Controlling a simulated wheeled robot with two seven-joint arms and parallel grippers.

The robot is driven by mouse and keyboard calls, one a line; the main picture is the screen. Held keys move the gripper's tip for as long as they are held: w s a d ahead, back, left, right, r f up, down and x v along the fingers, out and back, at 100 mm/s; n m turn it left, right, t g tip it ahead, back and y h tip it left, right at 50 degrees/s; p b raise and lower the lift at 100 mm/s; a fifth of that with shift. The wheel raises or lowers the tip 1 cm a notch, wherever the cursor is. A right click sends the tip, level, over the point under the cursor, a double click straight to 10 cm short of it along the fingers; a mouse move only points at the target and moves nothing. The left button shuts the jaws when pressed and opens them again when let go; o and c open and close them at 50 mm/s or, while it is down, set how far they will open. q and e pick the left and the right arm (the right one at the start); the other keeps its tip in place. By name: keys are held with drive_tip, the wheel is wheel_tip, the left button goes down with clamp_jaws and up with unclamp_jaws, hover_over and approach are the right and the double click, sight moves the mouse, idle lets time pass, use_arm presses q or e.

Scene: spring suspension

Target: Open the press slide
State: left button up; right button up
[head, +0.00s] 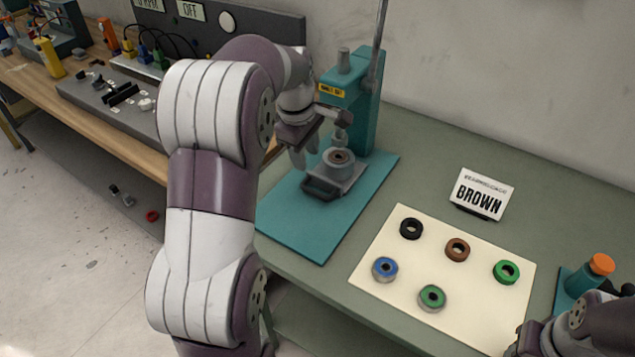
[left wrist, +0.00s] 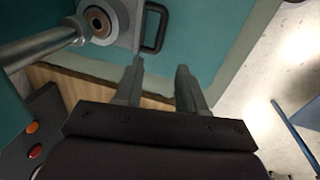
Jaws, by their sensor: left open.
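The teal press (head: 363,105) stands on a teal base plate (head: 292,222). Its grey slide (head: 345,183) carries a round cup with a brown ring (head: 339,158) in it, close below the ram. A dark loop handle (head: 318,190) is at the slide's front; it also shows in the left wrist view (left wrist: 155,28). My left gripper (head: 303,155) is open and empty beside the slide, above the base. In the left wrist view its fingers (left wrist: 158,75) are apart from the handle. My right arm shows at the lower right, its fingers not clear.
A cream mat (head: 385,247) holds several coloured rings. A sign reading BROWN (head: 484,194) stands behind it. An orange-capped device (head: 585,275) is at the right. The wooden bench (head: 130,150) at left holds a grey panel. The press lever (head: 379,40) rises upright.

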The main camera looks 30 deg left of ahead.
sight(311, 190)
use_arm(q)
drive_tip(key=f, duration=0.4)
drive_tip(key=w+f, duration=0.1)
drive_tip(key=f, duration=0.3)
drive_tip(key=w+f, duration=0.1)
drive_tip(key=f, duration=0.3)
drive_tip(key=shift+w+a, duration=0.1)
drive_tip(key=shift+a, duration=0.1)
clamp_jaws()
